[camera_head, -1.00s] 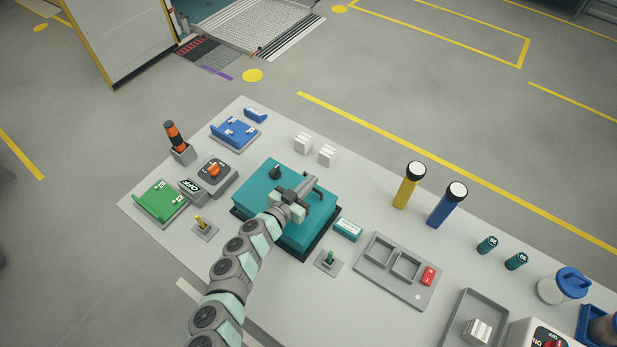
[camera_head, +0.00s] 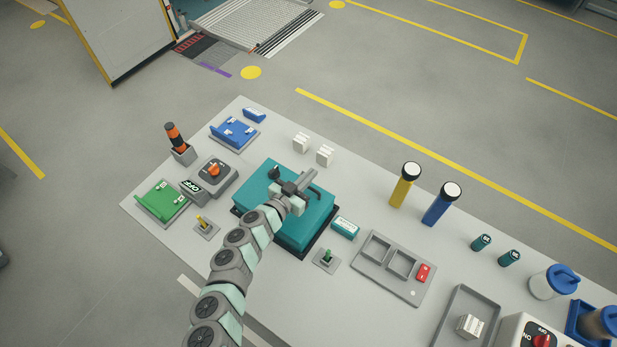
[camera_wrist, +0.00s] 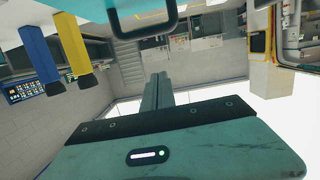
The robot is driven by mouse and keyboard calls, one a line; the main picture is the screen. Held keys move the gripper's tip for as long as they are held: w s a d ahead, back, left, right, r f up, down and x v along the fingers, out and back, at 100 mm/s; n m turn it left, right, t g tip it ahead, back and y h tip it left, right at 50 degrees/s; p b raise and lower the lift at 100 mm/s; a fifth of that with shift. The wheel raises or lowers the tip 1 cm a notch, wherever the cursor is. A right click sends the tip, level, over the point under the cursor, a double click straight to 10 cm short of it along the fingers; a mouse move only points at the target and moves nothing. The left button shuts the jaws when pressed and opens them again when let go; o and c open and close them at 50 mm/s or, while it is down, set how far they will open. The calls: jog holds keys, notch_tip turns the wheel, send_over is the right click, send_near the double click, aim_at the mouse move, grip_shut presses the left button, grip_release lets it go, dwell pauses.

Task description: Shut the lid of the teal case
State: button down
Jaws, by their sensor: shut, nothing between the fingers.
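The teal case (camera_head: 258,188) stands on the grey table, with a dark base showing along its lower edges. Its lid lies about level over the base; I cannot tell whether a gap remains. A dark handle (camera_head: 317,192) sits on its right side and a black knob (camera_head: 275,172) near its back left corner. My gripper (camera_head: 306,176) is shut and empty, over the lid; contact is unclear. In the upside-down wrist view, my closed fingers (camera_wrist: 158,78) point away, and the handle (camera_wrist: 150,24) shows at the top edge. My arm hides the lid's front part.
To the right are a teal label block (camera_head: 345,227), a grey tray (camera_head: 385,290), and yellow (camera_head: 405,185) and blue (camera_head: 441,205) torches.

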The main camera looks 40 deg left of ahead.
jog(key=shift+s+r+b, duration=0.1)
jog(key=shift+r+b, duration=0.35)
jog(key=shift+r, duration=0.15)
jog(key=s+r+p, duration=0.2)
jog(key=s+r, duration=0.3)
jog(key=r, duration=0.2)
jog(key=shift+s+r+p, duration=0.15)
jog(key=shift+r+p, duration=0.1)
jog(key=shift+p, duration=0.05)
